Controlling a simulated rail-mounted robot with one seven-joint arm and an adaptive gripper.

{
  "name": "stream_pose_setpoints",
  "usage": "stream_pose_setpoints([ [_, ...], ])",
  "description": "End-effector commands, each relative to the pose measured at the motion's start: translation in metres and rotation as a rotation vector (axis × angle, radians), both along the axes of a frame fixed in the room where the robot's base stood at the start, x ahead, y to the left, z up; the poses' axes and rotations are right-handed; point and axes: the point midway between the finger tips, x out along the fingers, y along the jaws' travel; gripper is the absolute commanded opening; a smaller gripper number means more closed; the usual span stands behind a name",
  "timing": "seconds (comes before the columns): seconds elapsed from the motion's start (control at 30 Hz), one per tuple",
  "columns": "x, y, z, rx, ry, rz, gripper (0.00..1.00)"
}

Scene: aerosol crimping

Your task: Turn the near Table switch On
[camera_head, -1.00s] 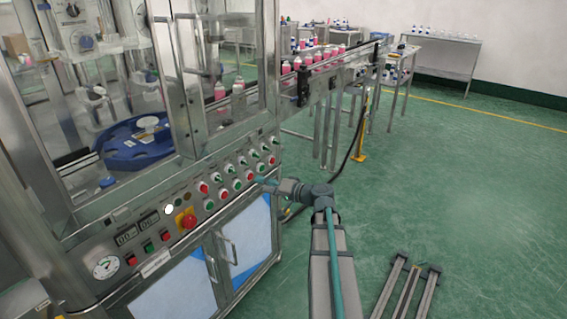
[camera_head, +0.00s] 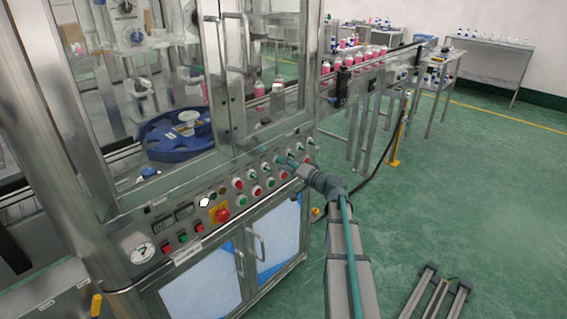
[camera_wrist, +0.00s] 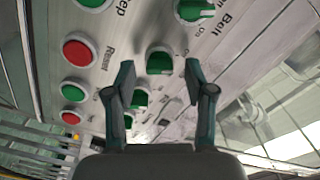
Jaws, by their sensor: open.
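My gripper (camera_wrist: 157,85) is open at the control panel, its two fingers pointing at the panel face. In the wrist view a green rotary switch (camera_wrist: 160,62) shows between the fingertips, with gaps on both sides. Further green switches (camera_wrist: 140,98) show lower, partly beside the left finger. I cannot read a "Table" label. In the head view my gripper (camera_head: 286,161) is at the row of green switches (camera_head: 310,142) and covers part of it.
Red and green push buttons (camera_wrist: 79,53) lie left of the gripper, one labelled "Reset". A red emergency button (camera_head: 221,215) is further along the panel. Glass doors stand above the panel, and a conveyor with pink bottles (camera_head: 357,58) runs to the back right. The floor at right is mostly open.

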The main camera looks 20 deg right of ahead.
Motion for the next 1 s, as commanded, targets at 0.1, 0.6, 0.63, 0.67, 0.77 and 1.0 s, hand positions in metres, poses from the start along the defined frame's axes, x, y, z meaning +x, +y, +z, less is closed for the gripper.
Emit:
stream_pose_setpoints([
  [0.1,0.0085,0.0033,0.0000,0.000,0.000,0.000,0.54],
  [0.6,0.0103,0.0044,-0.0005,0.001,0.001,0.000,0.28],
  [0.63,0.0103,0.0044,-0.0005,0.001,0.001,0.000,0.23],
  [0.67,0.0102,0.0044,-0.0005,0.001,0.001,0.000,0.17],
  [0.77,0.0102,0.0044,-0.0005,0.001,0.001,0.000,0.01],
  [1.0,0.0101,0.0044,-0.0006,0.010,0.005,0.000,0.00],
])
